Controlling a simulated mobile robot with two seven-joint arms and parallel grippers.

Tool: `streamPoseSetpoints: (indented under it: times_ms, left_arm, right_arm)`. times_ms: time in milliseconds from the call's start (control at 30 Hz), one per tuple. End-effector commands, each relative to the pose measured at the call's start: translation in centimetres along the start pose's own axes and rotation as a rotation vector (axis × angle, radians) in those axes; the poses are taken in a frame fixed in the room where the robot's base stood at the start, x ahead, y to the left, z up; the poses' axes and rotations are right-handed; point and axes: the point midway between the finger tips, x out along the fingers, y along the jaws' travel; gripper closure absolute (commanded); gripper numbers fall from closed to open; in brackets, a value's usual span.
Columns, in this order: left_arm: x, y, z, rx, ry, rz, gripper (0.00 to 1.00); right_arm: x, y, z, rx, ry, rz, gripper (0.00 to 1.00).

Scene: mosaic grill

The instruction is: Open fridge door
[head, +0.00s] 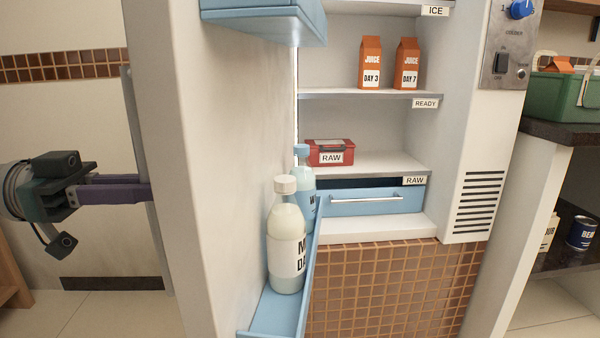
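The fridge door (225,150) stands wide open, its inner face and shelves turned to the right. The fridge interior (365,125) is in plain view. A long upright handle (133,110) runs down the outer side of the door. My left gripper (148,188) comes in from the left with its purple fingers at the middle of this handle. The fingers are close together and look shut on the handle, whose gripped part they hide. My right gripper is not in view.
The door's lower blue shelf (272,318) holds two bottles (286,240). Inside are juice cartons (370,65), a red box (330,153) and a blue drawer (375,205). A counter with a green basket (565,95) stands at right.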

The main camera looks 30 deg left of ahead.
Motion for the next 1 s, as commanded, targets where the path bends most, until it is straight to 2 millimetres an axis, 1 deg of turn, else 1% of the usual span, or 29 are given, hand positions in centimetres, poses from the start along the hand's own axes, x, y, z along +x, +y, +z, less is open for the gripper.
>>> streamPoseSetpoints:
  times_ms: [467, 500, 733, 767, 1000]
  left_arm:
    - [0.04, 0.0, -0.09, 0.0, 0.004, 0.003, 1.0]
    - [0.04, 0.0, -0.09, 0.0, 0.004, 0.003, 0.82]
    - [0.04, -0.02, -0.05, 0.0, 0.002, 0.001, 0.56]
    - [0.03, -0.02, -0.04, 0.0, 0.002, 0.001, 0.53]
    - [-0.04, -0.04, 0.0, 0.0, 0.001, 0.0, 0.53]
  right_arm:
    - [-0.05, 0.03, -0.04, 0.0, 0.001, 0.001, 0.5]
    - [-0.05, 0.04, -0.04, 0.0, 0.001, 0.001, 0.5]
    - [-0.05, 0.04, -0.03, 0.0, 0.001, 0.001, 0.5]
    - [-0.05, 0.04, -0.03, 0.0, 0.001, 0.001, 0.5]
    - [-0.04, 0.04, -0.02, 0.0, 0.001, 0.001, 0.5]
